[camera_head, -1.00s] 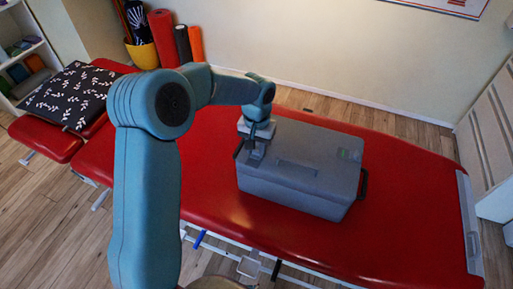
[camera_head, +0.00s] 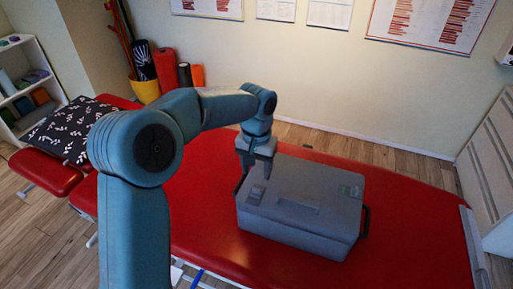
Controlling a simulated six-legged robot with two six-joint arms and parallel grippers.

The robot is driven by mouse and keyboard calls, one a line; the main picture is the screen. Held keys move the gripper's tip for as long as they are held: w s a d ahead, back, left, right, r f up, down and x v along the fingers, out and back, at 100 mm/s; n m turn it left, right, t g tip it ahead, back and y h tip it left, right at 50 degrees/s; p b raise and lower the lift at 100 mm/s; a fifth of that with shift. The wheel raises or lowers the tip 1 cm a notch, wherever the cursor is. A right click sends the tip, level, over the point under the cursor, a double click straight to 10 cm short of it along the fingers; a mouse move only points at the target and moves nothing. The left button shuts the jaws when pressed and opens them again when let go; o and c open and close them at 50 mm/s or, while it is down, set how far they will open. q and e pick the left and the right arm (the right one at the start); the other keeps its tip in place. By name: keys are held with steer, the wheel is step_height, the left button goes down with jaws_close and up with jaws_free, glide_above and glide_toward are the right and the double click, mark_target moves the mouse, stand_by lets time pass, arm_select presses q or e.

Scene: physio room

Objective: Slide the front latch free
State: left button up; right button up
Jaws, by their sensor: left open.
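A grey lidded box (camera_head: 295,232) stands on the red treatment table, its lid (camera_head: 315,180) closed. A small grey latch-like part (camera_head: 255,196) sits near the left front corner of the lid. My left gripper (camera_head: 256,173) is open and empty, pointing down just above and behind the left part. I cannot tell whether its fingertips touch the lid. My right gripper is not in view.
The red table (camera_head: 405,230) has free room right of the box. A dark patterned cushion (camera_head: 68,128) lies at its left end. Rolled mats (camera_head: 166,70) and a yellow pot (camera_head: 146,90) stand against the wall behind. A dark side handle (camera_head: 366,220) sticks out from the box's right.

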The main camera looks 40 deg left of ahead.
arm_select(q)
step_height(320, 180, up, 9)
steer(key=shift+f, duration=0.2)
